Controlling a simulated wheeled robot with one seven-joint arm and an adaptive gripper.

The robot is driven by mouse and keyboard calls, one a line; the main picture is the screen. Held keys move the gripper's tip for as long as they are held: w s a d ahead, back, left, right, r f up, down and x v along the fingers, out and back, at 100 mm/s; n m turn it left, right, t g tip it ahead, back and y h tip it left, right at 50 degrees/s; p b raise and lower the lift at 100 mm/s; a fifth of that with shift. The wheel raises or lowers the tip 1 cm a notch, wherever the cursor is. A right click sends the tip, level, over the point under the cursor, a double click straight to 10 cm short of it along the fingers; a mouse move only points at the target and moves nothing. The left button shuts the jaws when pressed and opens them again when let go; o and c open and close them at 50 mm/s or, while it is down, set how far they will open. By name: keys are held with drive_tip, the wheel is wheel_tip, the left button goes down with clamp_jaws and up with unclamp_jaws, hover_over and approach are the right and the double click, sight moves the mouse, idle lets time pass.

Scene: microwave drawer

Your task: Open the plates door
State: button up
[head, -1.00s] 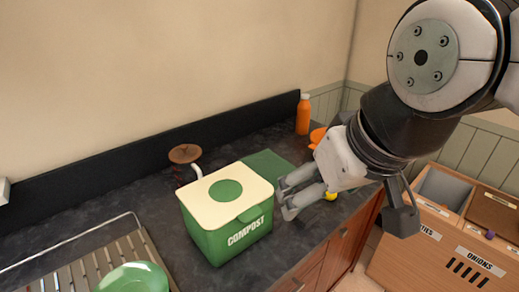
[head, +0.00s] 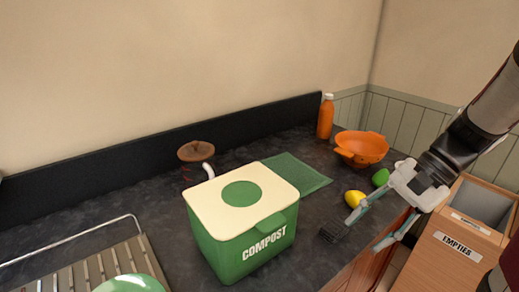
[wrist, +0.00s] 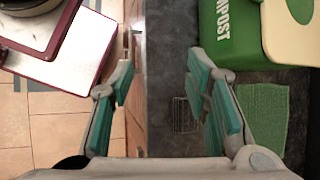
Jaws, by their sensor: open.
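No door with a readable "plates" label shows in either view. A brown wooden cabinet front (head: 368,268) runs below the dark counter edge at the lower right of the head view. It shows edge-on in the wrist view (wrist: 136,120), with a handle-like piece near the left fingertip. My gripper (head: 365,231) is open and empty at the counter's front edge. In the wrist view my gripper (wrist: 162,72) has one finger over the counter and the other on the cabinet-front side. I cannot tell whether it touches anything.
A green compost bin (head: 240,232) stands on the dark counter (head: 150,215). A yellow fruit (head: 354,198), a green one (head: 380,177) and an orange colander (head: 361,147) lie behind my gripper. A wooden bin marked EMPTIES (head: 458,245) stands at right.

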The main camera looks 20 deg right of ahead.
drive_tip(key=s+d+f+m+t+b, duration=0.3)
drive_tip(key=d+f+m+t+b, duration=0.2)
drive_tip(key=d+f+m+t, duration=0.45)
drive_tip(key=s+d+f+m+t+b, duration=0.2)
drive_tip(key=d+f+m+t+b, duration=0.3)
drive_tip(key=d+f+m, duration=0.7)
drive_tip(key=w+a+f+n, duration=0.1)
drive_tip(key=w+a, duration=0.1)
drive_tip(key=w, duration=0.4)
drive_tip(key=w+a+f+n+t, duration=0.1)
drive_tip(key=w+a, duration=0.1)
drive_tip(key=w, duration=0.4)
drive_tip(key=shift+w+a+f+p, duration=0.25)
drive_tip(key=shift+a+f+p, duration=0.1)
drive_tip(key=shift+f, duration=0.05)
drive_tip(key=shift+n, duration=0.25)
clamp_jaws()
